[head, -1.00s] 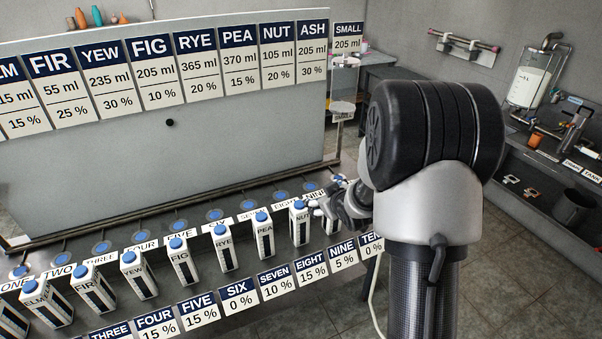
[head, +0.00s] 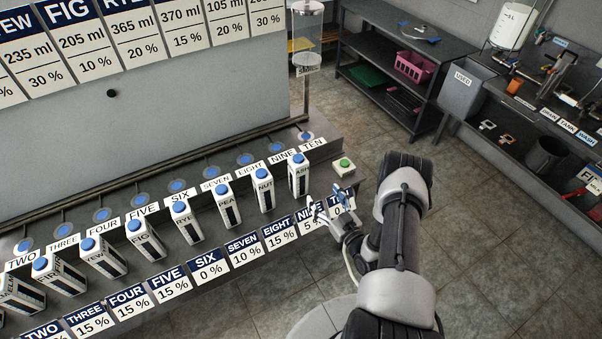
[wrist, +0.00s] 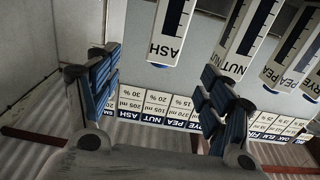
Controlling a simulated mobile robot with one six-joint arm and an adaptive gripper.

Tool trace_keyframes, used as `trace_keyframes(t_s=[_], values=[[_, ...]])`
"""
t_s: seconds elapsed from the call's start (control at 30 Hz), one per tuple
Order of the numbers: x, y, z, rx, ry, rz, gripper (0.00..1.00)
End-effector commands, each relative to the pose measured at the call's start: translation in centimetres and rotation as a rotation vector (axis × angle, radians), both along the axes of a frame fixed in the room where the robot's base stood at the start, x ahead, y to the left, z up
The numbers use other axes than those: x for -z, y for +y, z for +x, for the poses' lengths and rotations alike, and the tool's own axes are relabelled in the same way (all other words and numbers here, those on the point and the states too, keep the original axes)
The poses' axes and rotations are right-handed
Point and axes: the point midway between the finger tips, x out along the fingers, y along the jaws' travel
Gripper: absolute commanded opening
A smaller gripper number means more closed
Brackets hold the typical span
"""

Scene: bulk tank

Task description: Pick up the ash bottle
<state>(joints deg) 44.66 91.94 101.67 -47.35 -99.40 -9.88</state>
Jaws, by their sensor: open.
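The ash bottle (head: 299,174) is a white, box-shaped bottle with a blue cap and a dark level strip. It stands upright at the right end of the bottle row in the head view. My gripper (head: 329,203) is open and empty, apart from the bottle, in front of it and a little to the right. In the wrist view, which looks upside down, the ash bottle (wrist: 172,28) shows ahead, between the directions of the two blue-padded fingers (wrist: 158,72).
The nut bottle (head: 264,190) stands just left of the ash bottle, with the pea bottle (head: 226,207) beyond. Percentage cards (head: 278,233) line the front edge. A green button (head: 344,165) sits at the right. A clear dispenser (head: 307,35) stands behind.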

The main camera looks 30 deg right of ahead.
Motion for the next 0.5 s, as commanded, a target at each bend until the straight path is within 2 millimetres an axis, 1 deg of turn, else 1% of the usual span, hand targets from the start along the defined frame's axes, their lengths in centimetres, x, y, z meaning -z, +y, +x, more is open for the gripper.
trace_keyframes(t_s=[0.03, 0.3, 0.4, 0.5], values=[[0.0, 0.2, 1.1, -0.007, -0.004, -0.005, 0.73], [0.0, 0.5, 7.1, -0.006, -0.003, -0.004, 0.73], [0.0, 0.5, 9.0, -0.005, -0.003, -0.004, 0.73], [0.0, 0.5, 10.3, -0.004, -0.001, -0.004, 0.73]])
